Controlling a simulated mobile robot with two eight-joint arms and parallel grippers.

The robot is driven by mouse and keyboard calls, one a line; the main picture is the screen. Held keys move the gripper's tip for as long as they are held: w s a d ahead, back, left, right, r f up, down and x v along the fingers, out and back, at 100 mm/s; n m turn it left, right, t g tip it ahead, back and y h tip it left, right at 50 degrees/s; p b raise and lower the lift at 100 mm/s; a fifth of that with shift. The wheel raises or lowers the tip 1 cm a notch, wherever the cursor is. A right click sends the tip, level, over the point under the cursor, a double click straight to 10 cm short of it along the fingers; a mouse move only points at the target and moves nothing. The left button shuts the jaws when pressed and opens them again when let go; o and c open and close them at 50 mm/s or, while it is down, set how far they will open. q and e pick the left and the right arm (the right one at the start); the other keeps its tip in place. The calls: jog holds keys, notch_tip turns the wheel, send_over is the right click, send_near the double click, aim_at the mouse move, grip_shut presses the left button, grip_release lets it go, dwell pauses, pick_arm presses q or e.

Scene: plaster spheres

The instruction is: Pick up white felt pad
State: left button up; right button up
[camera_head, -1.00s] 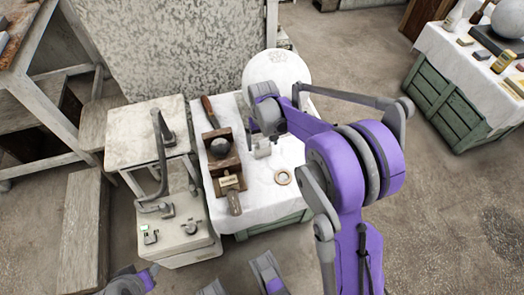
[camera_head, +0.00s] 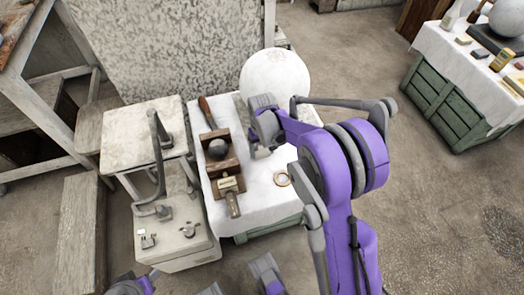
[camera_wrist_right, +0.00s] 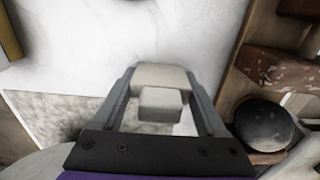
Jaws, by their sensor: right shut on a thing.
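My right gripper (camera_head: 262,147) is over the white-covered table in the head view, in front of the big white sphere. In the right wrist view the gripper (camera_wrist_right: 162,82) is shut on the white felt pad (camera_wrist_right: 160,76), a pale, wide block spanning the space between the two fingers. A smaller whitish block (camera_wrist_right: 160,104) shows nearer the palm; I cannot tell if it is part of the pad. In the head view the gripper largely hides the pad.
The white sphere (camera_head: 275,78) stands at the table's back edge. Left of the gripper are a dark ball (camera_head: 218,149) on a wooden stand and a brush (camera_head: 230,195). A grey machine (camera_head: 172,225) stands left.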

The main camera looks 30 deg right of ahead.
jog(key=c, duration=0.3)
jog(key=shift+r, duration=0.1)
